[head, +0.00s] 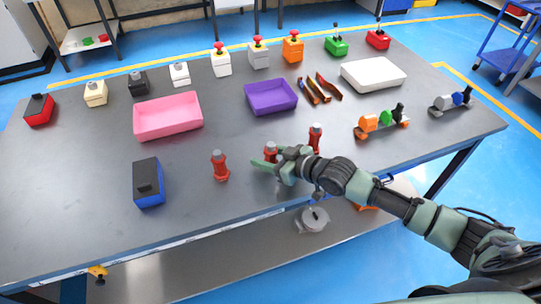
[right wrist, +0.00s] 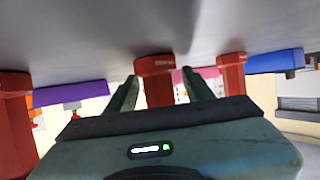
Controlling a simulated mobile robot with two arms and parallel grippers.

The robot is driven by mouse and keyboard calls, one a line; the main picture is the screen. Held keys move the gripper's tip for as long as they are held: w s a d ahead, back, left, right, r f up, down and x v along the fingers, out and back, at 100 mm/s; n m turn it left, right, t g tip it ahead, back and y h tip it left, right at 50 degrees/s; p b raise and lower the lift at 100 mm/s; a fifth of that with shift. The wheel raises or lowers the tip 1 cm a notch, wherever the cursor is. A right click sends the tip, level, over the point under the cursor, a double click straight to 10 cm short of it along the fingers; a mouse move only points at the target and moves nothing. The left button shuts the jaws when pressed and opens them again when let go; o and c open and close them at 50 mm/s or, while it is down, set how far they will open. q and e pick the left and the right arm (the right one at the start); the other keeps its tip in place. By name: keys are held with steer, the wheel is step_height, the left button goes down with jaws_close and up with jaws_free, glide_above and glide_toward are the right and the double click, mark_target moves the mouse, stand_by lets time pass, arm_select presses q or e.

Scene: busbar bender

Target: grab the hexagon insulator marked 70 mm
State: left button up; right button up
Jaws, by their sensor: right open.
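Three red hexagon insulators with grey tops stand upright in a row near the table's front: a left one (head: 220,166), a middle one (head: 270,150) and a right one (head: 315,137). My right gripper (head: 270,162) is open at the middle insulator and partly hides it. In the right wrist view, which looks upside down, the middle insulator (right wrist: 156,80) stands between the two fingers (right wrist: 160,92), with gaps visible beside it. The left insulator (right wrist: 232,72) and right insulator (right wrist: 14,115) show on either side. Their small markings are too small to read. My left gripper is out of view.
A blue box with a black top (head: 148,183) stands left on the table (head: 90,215). Pink (head: 168,116) and purple (head: 271,96) trays lie behind the insulators. Orange, green and black parts (head: 381,121) stand in a holder to the right. The front-left table area is clear.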

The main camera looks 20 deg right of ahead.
steer(key=shift+x, duration=1)
steer(key=shift+r, duration=0.1)
jaws_close()
